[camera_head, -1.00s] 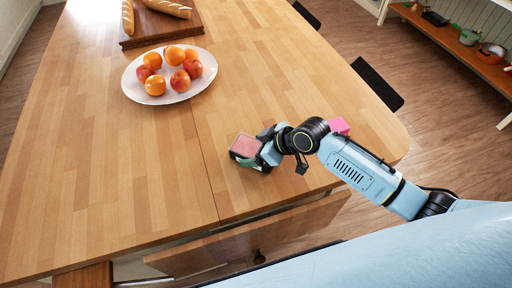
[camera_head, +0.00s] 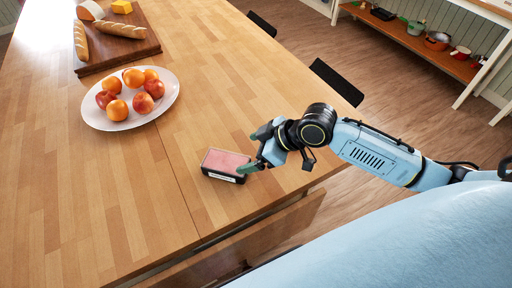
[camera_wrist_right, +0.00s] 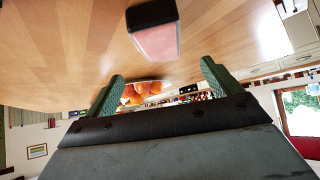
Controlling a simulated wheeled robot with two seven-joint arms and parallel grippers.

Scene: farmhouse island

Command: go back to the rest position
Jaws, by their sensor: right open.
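My right gripper (camera_head: 249,151) is open and empty over the near right part of the wooden island, with its green fingers spread. A black box with a pink top (camera_head: 226,162) lies on the island just left of the fingers. In the right wrist view the box (camera_wrist_right: 155,38) is beyond the fingertips and not between them. The open right gripper (camera_wrist_right: 160,82) also shows there. My left gripper is not in view.
A white oval plate of oranges and apples (camera_head: 92,117) stands further back on the island (camera_head: 110,195). A cutting board (camera_head: 146,52) with bread and cheese is behind it. Two black chair backs (camera_head: 337,83) line the right edge. An open drawer (camera_head: 262,238) sits below the near edge.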

